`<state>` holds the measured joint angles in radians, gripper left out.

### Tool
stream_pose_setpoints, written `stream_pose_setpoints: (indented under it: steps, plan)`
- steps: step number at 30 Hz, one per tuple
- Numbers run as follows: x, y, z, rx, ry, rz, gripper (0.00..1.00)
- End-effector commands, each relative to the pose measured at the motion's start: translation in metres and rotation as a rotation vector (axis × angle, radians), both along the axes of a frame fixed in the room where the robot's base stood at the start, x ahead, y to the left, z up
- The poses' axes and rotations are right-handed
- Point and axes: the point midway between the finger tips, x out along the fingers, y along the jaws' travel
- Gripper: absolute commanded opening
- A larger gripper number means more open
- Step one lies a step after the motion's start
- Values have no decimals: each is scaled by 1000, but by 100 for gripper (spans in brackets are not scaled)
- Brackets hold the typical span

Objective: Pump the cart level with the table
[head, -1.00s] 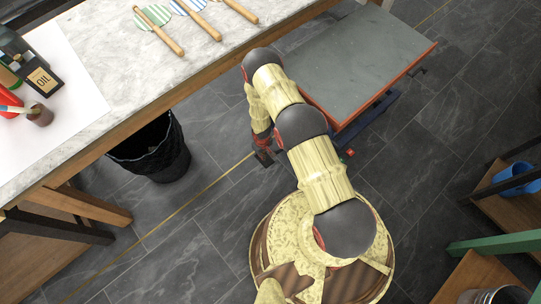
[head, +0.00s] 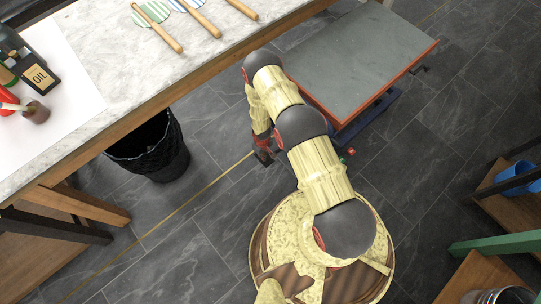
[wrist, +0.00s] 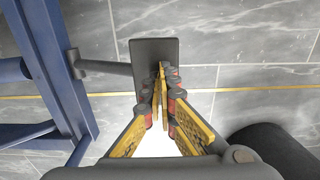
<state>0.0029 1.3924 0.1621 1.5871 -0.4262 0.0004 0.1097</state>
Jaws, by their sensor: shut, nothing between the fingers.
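In the head view my gripper (head: 264,157) is low beside the cart, and the pedal is hidden.
A black bin (head: 150,150) stands under the table edge, left of my gripper. Shelves with a blue bucket (head: 518,178) are at the right. The tiled floor between is clear.

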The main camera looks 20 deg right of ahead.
Motion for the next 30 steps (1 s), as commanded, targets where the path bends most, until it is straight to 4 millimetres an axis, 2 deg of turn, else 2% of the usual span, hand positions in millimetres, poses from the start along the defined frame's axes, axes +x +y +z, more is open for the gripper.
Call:
stream_pose_setpoints:
  steps: [1, 30]
  plan:
    - [0, 0, -8, 0, 0, 0, 0]
    - [2, -6, -93, -2, -1, -1, 0]
